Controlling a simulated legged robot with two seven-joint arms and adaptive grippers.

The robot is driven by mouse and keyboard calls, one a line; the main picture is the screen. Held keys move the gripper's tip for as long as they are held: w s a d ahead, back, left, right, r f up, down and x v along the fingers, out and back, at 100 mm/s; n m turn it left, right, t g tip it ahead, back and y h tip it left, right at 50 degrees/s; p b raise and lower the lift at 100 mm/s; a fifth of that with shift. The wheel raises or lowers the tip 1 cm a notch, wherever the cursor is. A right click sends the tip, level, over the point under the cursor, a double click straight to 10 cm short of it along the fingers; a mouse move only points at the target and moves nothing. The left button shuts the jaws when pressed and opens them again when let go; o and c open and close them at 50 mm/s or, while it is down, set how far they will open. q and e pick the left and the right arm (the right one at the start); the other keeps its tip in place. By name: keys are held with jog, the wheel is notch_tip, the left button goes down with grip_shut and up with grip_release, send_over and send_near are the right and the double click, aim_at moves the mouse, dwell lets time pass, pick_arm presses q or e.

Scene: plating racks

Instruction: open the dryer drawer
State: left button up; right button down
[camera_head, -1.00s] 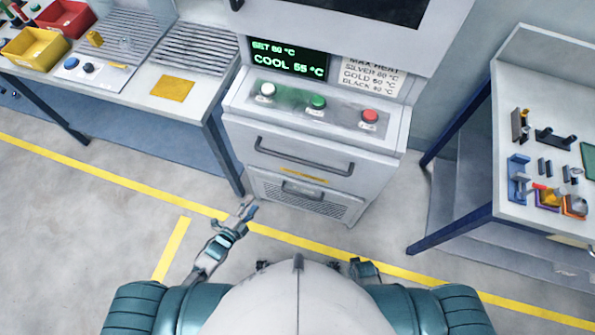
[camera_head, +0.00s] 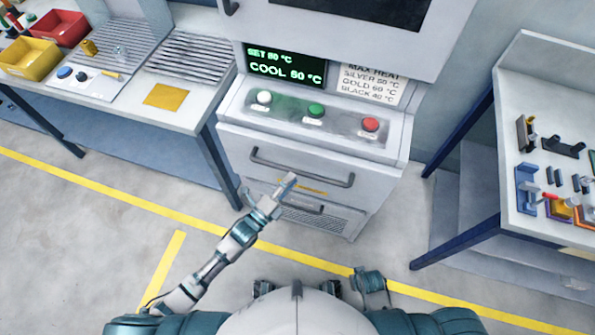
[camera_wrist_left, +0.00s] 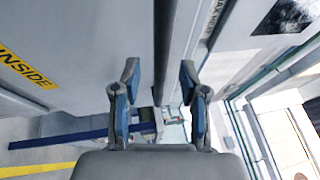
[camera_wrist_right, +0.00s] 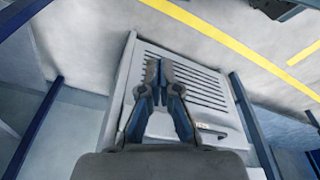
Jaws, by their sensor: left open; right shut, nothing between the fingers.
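The dryer drawer (camera_head: 240,150) is a light grey front below the button panel, and it is shut. Its long dark bar handle (camera_head: 335,179) runs across it; the handle also shows in the left wrist view (camera_wrist_left: 165,45). My left gripper (camera_head: 288,185) is in front of the drawer, just below the handle in the head view. In the left wrist view (camera_wrist_left: 160,75) its fingers are open, and the bar appears between the fingertips. Contact cannot be made out. My right gripper (camera_wrist_right: 157,65) is shut and empty, in front of a slatted pale panel.
The dryer display (camera_head: 285,68) reads COOL 60 °C. White, green and red buttons (camera_head: 316,110) sit above the drawer. A lower vented panel (camera_head: 320,222) is beneath.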

aim_at(298, 172)
pick_arm(q)
jog(key=x, duration=0.4)
jog(key=shift+d, duration=0.25)
jog(key=shift+a, duration=0.1)
jog(key=shift+a, duration=0.1)
grip_shut()
